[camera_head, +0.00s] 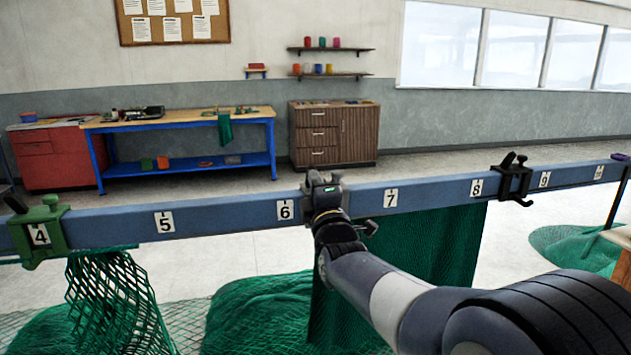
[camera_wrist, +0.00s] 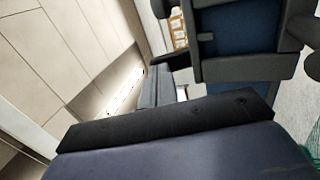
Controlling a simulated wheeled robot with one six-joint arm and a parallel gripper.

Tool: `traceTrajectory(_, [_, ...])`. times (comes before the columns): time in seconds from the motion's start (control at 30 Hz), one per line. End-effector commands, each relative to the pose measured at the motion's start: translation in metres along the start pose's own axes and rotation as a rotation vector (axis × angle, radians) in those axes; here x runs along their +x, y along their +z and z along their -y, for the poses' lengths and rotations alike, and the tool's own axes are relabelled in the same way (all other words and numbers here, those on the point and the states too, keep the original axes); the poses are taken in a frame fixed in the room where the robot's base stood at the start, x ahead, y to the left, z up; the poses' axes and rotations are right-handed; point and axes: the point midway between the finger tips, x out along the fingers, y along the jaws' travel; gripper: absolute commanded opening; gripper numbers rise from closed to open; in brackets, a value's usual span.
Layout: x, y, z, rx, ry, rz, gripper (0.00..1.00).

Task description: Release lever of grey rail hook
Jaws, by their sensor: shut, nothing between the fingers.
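The grey rail hook (camera_head: 317,181) sits on the blue rail (camera_head: 430,195) between the numbers 6 and 7, with its top part above the rail. My gripper (camera_head: 326,198) is shut and empty, right in front of this hook. My wrist hides the hook's lower front, and I cannot tell whether the fingers touch it. In the wrist view the grey hook (camera_wrist: 245,70) shows close up at the upper right, around the blue rail (camera_wrist: 222,42). I cannot make out the lever's position clearly.
A green hook (camera_head: 38,232) sits at number 4 and a black hook (camera_head: 514,180) between 8 and 9. Green netting (camera_head: 455,245) hangs below the rail, with more heaped on the floor. A blue workbench (camera_head: 180,122) and a wooden cabinet (camera_head: 350,135) stand behind.

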Motion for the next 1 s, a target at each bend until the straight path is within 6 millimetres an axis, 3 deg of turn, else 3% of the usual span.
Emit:
traceTrajectory(0.2, [0.009,0.0,-0.016,0.001,-0.146,0.0,0.0])
traceTrajectory(0.63, [0.025,0.0,-0.023,0.003,-0.472,0.0,0.0])
traceTrajectory(0.7, [0.021,0.0,-0.013,0.001,-0.464,0.0,0.0])
traceTrajectory(1.0, [0.021,0.003,-0.019,0.0,-0.459,0.001,0.0])
